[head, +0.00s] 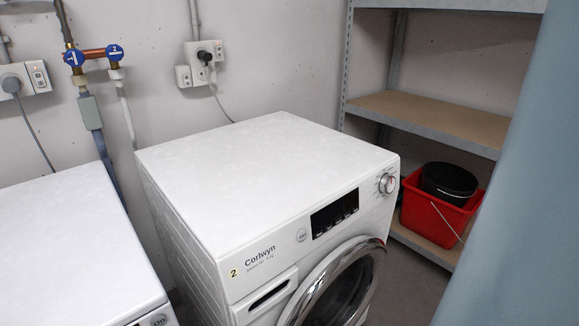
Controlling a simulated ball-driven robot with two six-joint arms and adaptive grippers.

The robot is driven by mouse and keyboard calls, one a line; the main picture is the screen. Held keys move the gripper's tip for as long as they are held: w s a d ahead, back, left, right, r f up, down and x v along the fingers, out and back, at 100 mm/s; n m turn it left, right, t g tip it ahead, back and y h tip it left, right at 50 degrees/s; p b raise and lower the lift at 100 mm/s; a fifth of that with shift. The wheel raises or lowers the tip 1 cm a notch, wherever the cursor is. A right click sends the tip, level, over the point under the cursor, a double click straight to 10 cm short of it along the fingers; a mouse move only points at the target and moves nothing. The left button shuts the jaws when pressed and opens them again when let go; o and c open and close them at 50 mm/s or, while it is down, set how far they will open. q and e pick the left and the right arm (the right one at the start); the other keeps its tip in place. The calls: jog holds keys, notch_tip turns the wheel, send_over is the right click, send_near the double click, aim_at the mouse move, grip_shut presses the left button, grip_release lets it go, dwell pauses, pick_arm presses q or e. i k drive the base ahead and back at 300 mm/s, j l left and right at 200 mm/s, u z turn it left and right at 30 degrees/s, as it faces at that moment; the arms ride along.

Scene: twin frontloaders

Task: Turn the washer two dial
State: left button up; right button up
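A dark display (334,213) and a small round button (302,235) sit left of the dial. The round door (345,285) is partly cut off at the bottom and looks shut. Neither of my grippers is in view.
Another white machine (70,245) stands at the left, with a narrow gap between the two. A shelf unit (430,118) at the right holds a red bin (425,212) and a black bucket (448,184). A blue-grey surface (525,200) fills the right edge. Pipes and sockets line the wall.

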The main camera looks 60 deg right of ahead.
aim_at(388, 182)
jog(key=z, duration=2.1)
